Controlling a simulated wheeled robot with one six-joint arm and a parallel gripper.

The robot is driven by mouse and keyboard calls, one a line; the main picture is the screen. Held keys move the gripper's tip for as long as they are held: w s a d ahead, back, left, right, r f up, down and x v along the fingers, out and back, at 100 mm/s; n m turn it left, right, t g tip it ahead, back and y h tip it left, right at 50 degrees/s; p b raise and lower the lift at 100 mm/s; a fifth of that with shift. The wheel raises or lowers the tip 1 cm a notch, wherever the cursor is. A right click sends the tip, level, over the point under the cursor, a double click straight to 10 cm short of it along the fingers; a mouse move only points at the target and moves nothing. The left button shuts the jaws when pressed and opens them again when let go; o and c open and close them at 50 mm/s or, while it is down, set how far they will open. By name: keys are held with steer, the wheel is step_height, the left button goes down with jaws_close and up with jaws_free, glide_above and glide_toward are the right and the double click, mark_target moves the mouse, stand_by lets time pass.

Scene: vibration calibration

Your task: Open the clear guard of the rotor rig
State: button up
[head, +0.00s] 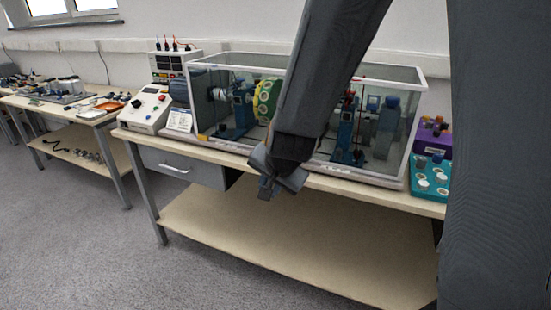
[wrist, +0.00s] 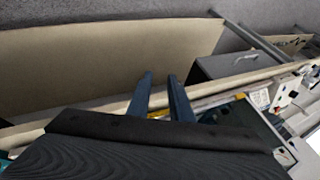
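The clear guard (head: 417,120) is a long transparent box with a white frame, and it sits down over the rotor rig on the bench. Through it I see a green disc (head: 264,99) and blue stands (head: 240,112). My arm crosses in front of the guard and hides its middle. My gripper (head: 267,190) is in front of the bench's front edge, low and near the guard's middle. In the wrist view my gripper (wrist: 160,76) has its two fingers apart with nothing between them. Part of the guard's lower edge is hidden by my arm.
The bench (head: 225,152) has a grey drawer (head: 180,167) and a lower shelf (head: 250,235). A white control box (head: 147,108) stands left of the guard; a teal tray (head: 428,178) and a purple box (head: 432,138) stand right. Open floor lies in front.

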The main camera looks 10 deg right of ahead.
steer(key=w+m+t+h+b, duration=0.3)
steer(key=w+m+t+h, duration=0.15)
steer(key=w+m, duration=0.55)
steer(key=shift+w+d+r+m+t+h+b, duration=0.1)
steer(key=shift+w+d+m+t+h+b, duration=0.35)
steer(key=shift+w+d+m+h, duration=1.1)
steer(key=shift+w+d+r+m+t+h+b, duration=0.15)
steer(key=shift+w+d+m+h+b, duration=0.35)
steer(key=shift+w+d+m+h, duration=1.05)
steer(key=shift+w+d+f+m+y, duration=0.1)
steer(key=shift+w+d+m+y, duration=0.2)
steer(key=shift+w+d+y, duration=0.15)
jaws_close()
